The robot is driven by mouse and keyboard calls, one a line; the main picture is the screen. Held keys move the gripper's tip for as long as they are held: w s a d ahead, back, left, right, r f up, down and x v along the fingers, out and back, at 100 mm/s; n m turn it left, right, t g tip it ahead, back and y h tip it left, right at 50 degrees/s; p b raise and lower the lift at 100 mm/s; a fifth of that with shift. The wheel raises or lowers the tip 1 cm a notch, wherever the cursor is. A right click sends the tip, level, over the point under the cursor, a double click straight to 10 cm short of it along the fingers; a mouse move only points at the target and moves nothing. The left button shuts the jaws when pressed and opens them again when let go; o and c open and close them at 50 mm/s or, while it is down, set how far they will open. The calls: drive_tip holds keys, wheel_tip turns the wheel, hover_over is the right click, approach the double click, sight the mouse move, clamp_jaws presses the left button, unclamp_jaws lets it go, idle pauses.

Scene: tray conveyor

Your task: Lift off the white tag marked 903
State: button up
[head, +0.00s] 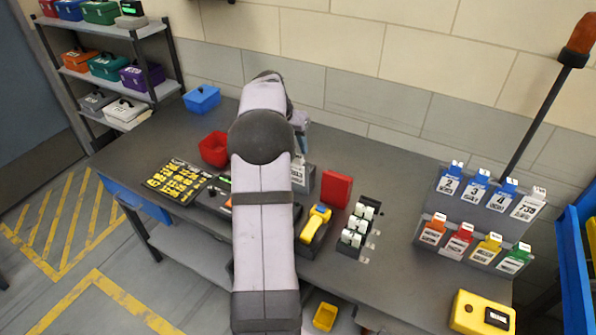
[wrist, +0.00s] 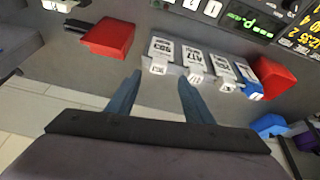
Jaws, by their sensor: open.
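The white tag marked 903 (wrist: 162,51) hangs at the left end of a row on a small grey rack in the wrist view, its print upside down there. A white tag that seems to read 417 (wrist: 187,56) hangs beside it, with more white tags (wrist: 222,68) further right. In the head view a white tag (head: 298,175) shows on this rack just right of my arm; the rest of the rack is hidden. My gripper (wrist: 160,78) is open and empty, its fingertips apart and close to the 903 tag's top end. My arm mostly hides the gripper in the head view.
A red block (wrist: 108,38) and a red bin (wrist: 277,78) flank the rack. A yellow scanner (head: 315,223) and small white blocks (head: 357,226) stand to the right. A larger rack with coloured tags (head: 480,212) is at the far right.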

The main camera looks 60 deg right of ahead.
sight(298, 156)
drive_tip(key=shift+a+f+m, duration=0.15)
drive_tip(key=shift+m, duration=0.55)
drive_tip(key=shift+p+x, duration=2.15)
drive_tip(key=shift+x, duration=1.5)
drive_tip(key=shift+s, duration=0.1)
drive_tip(key=c, duration=1)
drive_tip(key=shift+o, duration=0.2)
drive_tip(key=shift+r+b, duration=0.55)
drive_tip(key=shift+r, duration=0.35)
wheel_tip(298, 156, up, 5)
drive_tip(key=b, duration=0.3)
drive_tip(key=a+b, duration=0.6)
drive_tip(key=a, duration=0.8)
drive_tip(key=shift+a, duration=0.25)
drive_tip(key=shift+r, duration=0.2)
